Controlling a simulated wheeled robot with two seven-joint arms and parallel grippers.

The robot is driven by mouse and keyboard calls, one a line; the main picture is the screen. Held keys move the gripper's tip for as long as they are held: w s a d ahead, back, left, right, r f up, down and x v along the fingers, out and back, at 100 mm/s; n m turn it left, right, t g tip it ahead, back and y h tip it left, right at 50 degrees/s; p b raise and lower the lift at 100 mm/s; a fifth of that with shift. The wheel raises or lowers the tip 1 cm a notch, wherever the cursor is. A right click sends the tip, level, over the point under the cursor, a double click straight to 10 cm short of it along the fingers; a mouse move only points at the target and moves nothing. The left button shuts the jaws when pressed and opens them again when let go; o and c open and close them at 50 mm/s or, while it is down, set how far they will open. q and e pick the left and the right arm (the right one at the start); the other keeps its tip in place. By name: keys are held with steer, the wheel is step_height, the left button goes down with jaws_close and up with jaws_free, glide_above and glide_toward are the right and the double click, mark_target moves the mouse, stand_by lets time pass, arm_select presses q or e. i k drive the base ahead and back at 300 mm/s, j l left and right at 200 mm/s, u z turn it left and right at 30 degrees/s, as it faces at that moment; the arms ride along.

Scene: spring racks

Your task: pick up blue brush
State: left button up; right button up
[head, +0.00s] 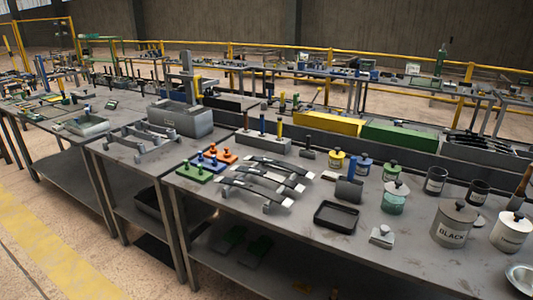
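A grey block (263,142) stands near the back of the front table, left of the picture's middle in the head view. Several thin upright handles stand in it. The rightmost handle (280,127) is yellow. The lower ends of the handles are hidden in the block. Neither of my grippers shows in this view.
Curved dark leaf springs (262,187) lie on a rack in front. Coloured peg blocks (208,159) sit to their left. A black tray (336,217), small jars (390,171) and a can marked BLACK (454,224) stand to the right.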

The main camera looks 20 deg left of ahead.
mark_target(262, 115)
steer(key=i+j+z, duration=0.1)
steer(key=i+j, duration=0.2)
steer(key=i+j+z, duration=0.15)
steer(key=i+j, duration=0.15)
steer(key=i+j+z, duration=0.1)
steer(key=i+j, duration=0.15)
steer(key=j, duration=0.2)
steer(key=i+j+z, duration=0.1)
steer(key=i+j, duration=0.15)
steer(key=j, duration=0.15)
steer(key=i+j+z, duration=0.15)
steer(key=j, duration=0.25)
steer(key=i+j+z, duration=0.1)
steer(key=i+j, duration=0.25)
steer(key=i+j+z, duration=0.1)
steer(key=j, duration=0.5)
steer(key=i+j+z, duration=0.1)
steer(key=i+j, duration=0.15)
steer(key=j, duration=0.2)
